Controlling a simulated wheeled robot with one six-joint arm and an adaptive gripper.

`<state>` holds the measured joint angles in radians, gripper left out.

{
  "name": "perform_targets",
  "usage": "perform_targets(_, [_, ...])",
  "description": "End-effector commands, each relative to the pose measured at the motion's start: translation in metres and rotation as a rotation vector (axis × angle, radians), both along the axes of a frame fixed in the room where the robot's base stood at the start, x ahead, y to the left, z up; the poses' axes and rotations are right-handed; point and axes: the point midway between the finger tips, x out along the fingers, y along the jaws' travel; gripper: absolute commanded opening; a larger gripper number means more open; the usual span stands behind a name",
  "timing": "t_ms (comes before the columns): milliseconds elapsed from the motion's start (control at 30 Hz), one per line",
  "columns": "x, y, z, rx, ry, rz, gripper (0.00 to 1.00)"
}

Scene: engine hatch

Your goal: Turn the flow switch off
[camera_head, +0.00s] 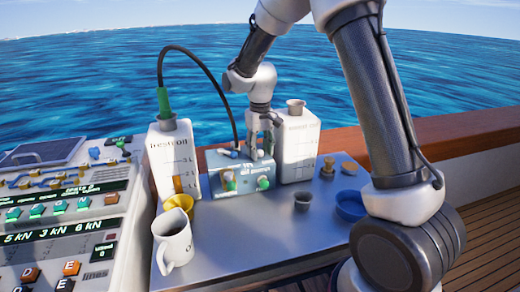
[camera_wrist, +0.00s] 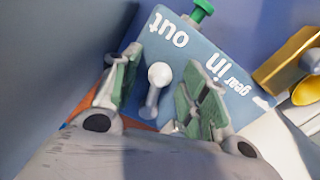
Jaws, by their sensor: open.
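My gripper (camera_head: 262,153) points down at the box top. In the wrist view, my gripper (camera_wrist: 163,62) is open, its green-padded fingers on either side of the lever, with visible gaps.
The left canister (camera_head: 168,150) has a green-capped hose arching over to the box. The right canister (camera_head: 298,150) stands close beside my gripper. The table's front middle is clear.

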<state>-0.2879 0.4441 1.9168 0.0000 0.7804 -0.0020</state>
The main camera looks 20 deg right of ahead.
Motion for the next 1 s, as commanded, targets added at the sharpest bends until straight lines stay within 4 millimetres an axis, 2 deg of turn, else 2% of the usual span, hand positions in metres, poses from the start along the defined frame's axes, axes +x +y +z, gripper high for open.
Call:
perform_targets(33, [0.0,0.0,0.0,0.0,0.0,0.0,0.43])
perform_targets(267, [0.0,0.0,0.0,0.0,0.0,0.0,0.01])
perform_targets(467, [0.0,0.002,0.0,0.0,0.0,-0.026,0.0])
perform_targets(767, [-0.002,0.015,0.0,0.0,0.0,-0.271,0.0])
perform_targets(1000, [-0.002,0.016,0.001,0.0,0.0,-0.292,0.0])
